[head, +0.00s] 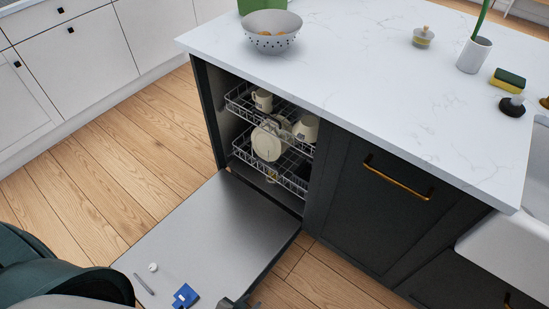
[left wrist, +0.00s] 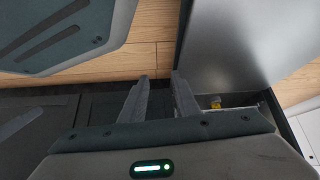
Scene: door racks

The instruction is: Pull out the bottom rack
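The bottom rack (head: 290,181) is a grey wire rack inside the open dishwasher, below the upper rack (head: 240,108). A pale round plate (head: 266,144) stands upright in it; parts of the rack are hidden behind the plate and in shadow. The rack appears to be inside the cabinet, behind the lowered door (head: 205,228). My left gripper (head: 236,303) shows only partly, at the bottom edge of the head view near the door's outer end, well apart from the rack. In the left wrist view its two fingers (left wrist: 158,84) are apart with nothing between them. My right gripper is not seen.
A blue item (head: 185,296), a small white cap (head: 153,267) and a grey stick (head: 144,284) lie on the lowered door. The upper rack holds mugs (head: 262,100). The white countertop (head: 350,70) overhangs the racks. Wooden floor left of the door is clear.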

